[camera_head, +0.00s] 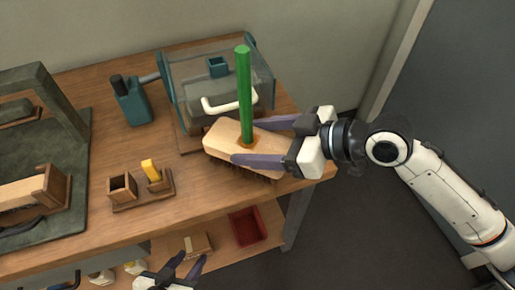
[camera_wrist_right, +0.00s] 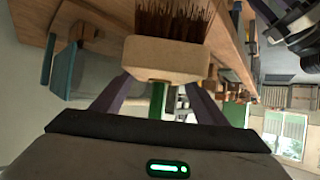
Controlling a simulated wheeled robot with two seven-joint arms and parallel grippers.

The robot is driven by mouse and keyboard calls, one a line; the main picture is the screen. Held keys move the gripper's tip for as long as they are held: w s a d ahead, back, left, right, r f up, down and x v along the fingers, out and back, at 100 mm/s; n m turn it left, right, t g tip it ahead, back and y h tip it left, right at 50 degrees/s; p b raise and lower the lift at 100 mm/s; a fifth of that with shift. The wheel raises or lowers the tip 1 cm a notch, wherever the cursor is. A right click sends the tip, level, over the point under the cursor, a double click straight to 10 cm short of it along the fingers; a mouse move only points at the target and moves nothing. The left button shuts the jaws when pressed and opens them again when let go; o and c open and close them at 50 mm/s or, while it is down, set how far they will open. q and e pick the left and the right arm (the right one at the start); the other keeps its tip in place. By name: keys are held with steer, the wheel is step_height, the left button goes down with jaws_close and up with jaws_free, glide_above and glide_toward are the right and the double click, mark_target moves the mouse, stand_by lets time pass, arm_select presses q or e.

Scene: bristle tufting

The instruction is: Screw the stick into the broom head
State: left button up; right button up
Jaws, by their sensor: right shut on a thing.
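The broom head (camera_head: 217,141) is a pale wooden block with dark bristles underneath, near the table's right front edge. The green stick (camera_head: 244,90) stands almost upright from an orange-brown collar in its top; how deep it sits is hidden. My right gripper (camera_head: 245,143) reaches in from the right, shut on the broom head with one purple finger along each long side. In the right wrist view the head (camera_wrist_right: 165,60) appears bristles up, with the stick (camera_wrist_right: 157,101) below it. My left gripper (camera_head: 188,262) is open and empty, low at the bottom, in front of the table.
A clear box with teal ends (camera_head: 270,80) and a white handle stands behind the broom head. A teal container (camera_head: 132,103) and a small wooden holder with a yellow piece (camera_head: 151,170) are further left. A red bin (camera_head: 247,227) lies on the lower shelf.

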step_height(320, 180, down, 3)
steer(key=shift+f, duration=0.2)
steer(key=o, duration=2.1)
steer(key=shift+f, duration=0.1)
steer(key=shift+d, duration=0.1)
steer(key=shift+b+v, duration=0.4)
steer(key=shift+v, duration=5.6)
